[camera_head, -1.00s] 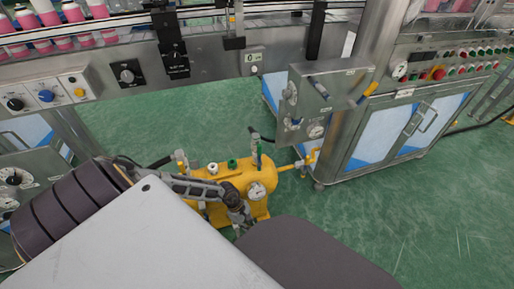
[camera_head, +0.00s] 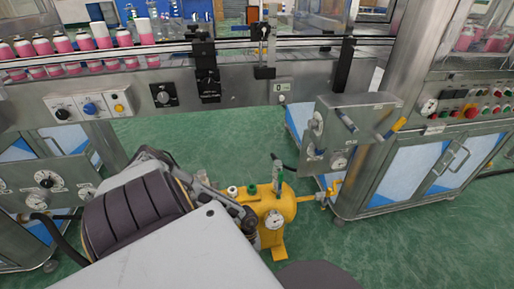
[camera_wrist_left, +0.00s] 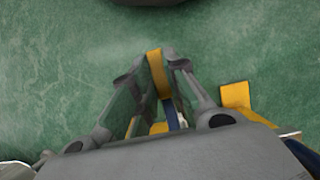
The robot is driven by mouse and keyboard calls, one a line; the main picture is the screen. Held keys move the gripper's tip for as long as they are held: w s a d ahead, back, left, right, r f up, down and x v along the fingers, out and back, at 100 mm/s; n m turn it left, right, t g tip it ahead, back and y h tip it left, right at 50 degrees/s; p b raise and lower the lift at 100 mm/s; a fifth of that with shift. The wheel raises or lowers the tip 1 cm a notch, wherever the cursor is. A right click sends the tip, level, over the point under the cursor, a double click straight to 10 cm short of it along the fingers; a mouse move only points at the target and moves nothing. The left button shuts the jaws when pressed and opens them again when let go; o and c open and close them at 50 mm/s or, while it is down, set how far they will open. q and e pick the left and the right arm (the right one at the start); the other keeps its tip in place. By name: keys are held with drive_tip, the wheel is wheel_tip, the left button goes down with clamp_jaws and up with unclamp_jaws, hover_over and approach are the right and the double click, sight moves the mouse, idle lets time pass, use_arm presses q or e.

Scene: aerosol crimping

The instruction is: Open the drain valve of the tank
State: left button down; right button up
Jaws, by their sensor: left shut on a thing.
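The yellow tank (camera_head: 283,207) stands on the green floor, with a round gauge (camera_head: 274,220) on its front and fittings on top. My left arm covers the tank's left part. My left gripper (camera_head: 245,222) is low at the tank's left end, partly hidden by the arm. In the left wrist view, its fingers (camera_wrist_left: 155,62) are shut on a flat yellow strip (camera_wrist_left: 154,60), which looks like the drain valve's lever. A dark blue part shows below the strip. The valve body is hidden, and I cannot tell how far the lever is turned. My right gripper is not in view.
A steel control box (camera_head: 345,130) and a blue-panelled cabinet (camera_head: 400,180) stand right of the tank. A conveyor with pink cans (camera_head: 60,44) runs behind. A panel with gauges (camera_head: 45,185) is at left. Green floor (camera_head: 430,245) is open at front right.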

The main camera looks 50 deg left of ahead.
use_arm(q)
drive_tip(key=shift+s, duration=0.2)
idle(0.3)
drive_tip(key=c, duration=1.4)
unclamp_jaws()
drive_tip(key=shift+a, duration=0.1)
drive_tip(key=shift+v, duration=5.95)
drive_tip(key=shift+w, duration=0.2)
